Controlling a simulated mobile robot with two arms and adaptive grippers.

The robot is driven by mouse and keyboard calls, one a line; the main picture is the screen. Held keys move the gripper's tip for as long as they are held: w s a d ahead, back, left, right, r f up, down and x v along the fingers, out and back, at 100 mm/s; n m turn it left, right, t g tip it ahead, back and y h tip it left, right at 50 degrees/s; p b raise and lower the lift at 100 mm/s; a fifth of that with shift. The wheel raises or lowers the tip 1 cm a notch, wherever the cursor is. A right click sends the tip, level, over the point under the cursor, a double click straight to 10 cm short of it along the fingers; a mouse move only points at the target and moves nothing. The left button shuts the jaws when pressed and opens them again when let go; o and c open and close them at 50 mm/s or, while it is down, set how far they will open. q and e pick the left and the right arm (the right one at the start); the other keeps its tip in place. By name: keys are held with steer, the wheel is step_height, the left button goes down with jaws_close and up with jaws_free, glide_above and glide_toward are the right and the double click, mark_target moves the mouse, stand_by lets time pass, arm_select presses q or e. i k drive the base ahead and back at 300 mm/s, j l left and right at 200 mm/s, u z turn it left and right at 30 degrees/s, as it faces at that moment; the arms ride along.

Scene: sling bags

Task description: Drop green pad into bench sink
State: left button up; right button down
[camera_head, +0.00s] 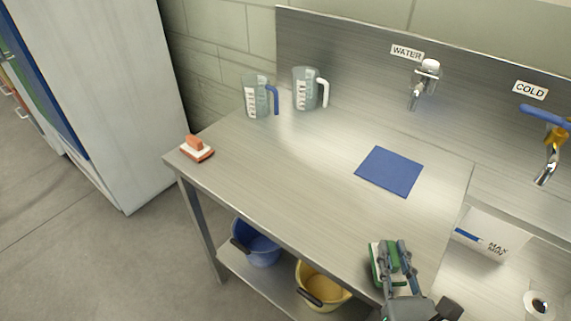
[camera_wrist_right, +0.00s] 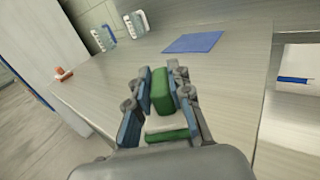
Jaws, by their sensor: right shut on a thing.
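The green pad (camera_head: 376,264) has a green handle block, a white layer and a green layer. My right gripper (camera_head: 398,256) is shut on its handle at the front right of the steel bench top. In the right wrist view the green pad (camera_wrist_right: 161,92) sits between the two fingers of my right gripper (camera_wrist_right: 165,80). Whether the pad touches the bench top is hard to tell. The bench sink (camera_head: 475,272) lies to the right of the bench top, its basin partly cut off by the frame. My left gripper is not in view.
A blue mat (camera_head: 390,171) lies on the bench. Two measuring jugs (camera_head: 257,97) (camera_head: 305,88) stand at the back, and an orange pad (camera_head: 196,149) is at the left. Taps (camera_head: 424,83) (camera_head: 549,140) are on the backsplash. Blue (camera_head: 262,247) and yellow (camera_head: 322,287) buckets are below.

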mark_target(476, 297)
steer(key=l+z, duration=0.1)
steer(key=z, duration=0.35)
steer(key=k+l+z, duration=0.1)
steer(key=z, duration=0.3)
steer(key=l+z, duration=0.15)
steer(key=z, duration=0.3)
